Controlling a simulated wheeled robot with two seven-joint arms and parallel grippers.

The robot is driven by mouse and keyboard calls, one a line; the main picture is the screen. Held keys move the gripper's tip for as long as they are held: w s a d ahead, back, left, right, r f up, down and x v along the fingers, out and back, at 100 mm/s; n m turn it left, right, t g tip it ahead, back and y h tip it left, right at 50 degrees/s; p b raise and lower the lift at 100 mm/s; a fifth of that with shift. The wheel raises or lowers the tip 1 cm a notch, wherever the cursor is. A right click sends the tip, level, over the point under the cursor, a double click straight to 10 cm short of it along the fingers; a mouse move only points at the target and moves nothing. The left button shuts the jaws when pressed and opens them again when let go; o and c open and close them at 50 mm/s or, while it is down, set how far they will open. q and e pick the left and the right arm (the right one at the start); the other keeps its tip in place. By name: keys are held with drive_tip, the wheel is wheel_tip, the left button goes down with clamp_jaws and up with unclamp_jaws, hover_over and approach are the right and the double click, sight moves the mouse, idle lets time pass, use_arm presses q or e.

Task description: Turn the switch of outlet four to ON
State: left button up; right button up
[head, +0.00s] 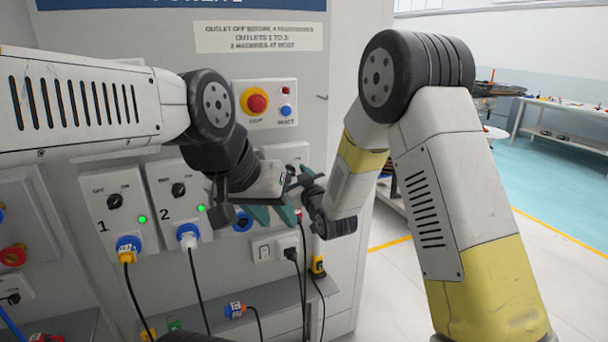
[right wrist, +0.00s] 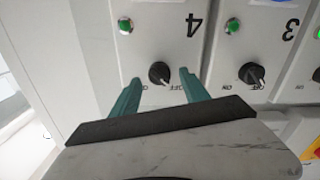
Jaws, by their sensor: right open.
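Outlet four's panel shows upside down in the right wrist view, marked 4, with a black rotary switch (right wrist: 158,72) and a green lamp (right wrist: 125,25). The switch's pointer is angled towards the OFF label. My right gripper (right wrist: 160,86) is open, its teal fingertips on either side of the switch with gaps to it; contact with the panel cannot be told. In the head view my right gripper (head: 297,181) is at the panel, its fingers largely hidden.
Outlet 3's switch (right wrist: 252,73) is beside outlet four. Outlets 1 (head: 115,201) and 2 (head: 178,190) have plugs and hanging cables. A red stop button (head: 257,103) sits above. My two hands are crowded together at the panel. A shelf (head: 270,300) juts out below.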

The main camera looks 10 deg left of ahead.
drive_tip(key=shift+w+a, duration=0.4)
drive_tip(key=shift+w, duration=0.15)
clamp_jaws()
